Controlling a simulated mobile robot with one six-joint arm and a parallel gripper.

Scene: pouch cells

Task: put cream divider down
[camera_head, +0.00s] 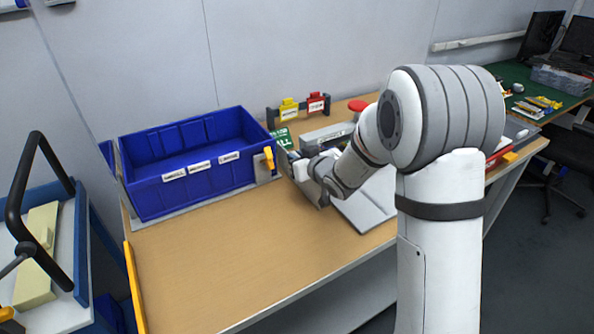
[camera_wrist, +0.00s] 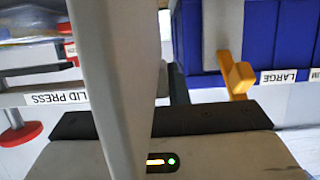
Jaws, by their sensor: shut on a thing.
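A tall pale cream panel, which looks like the cream divider (camera_wrist: 108,70), stands upright close to the lens in the wrist view. My gripper (camera_head: 302,172) is shut on it. The fingertips and the panel's lower edge are hard to make out. In the head view my gripper is above the wooden table (camera_head: 225,270), just right of the blue bin (camera_head: 150,196). My arm hides much of that spot, and I cannot tell whether the panel touches the table.
An orange clip (camera_head: 269,157) sits at the bin's right end. A lid press (camera_head: 327,133) with a red knob (camera_head: 357,105) and a rack with yellow and red tags (camera_head: 289,109) stand behind my gripper. A grey plate (camera_head: 368,208) lies to its right. The table's front left is clear.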

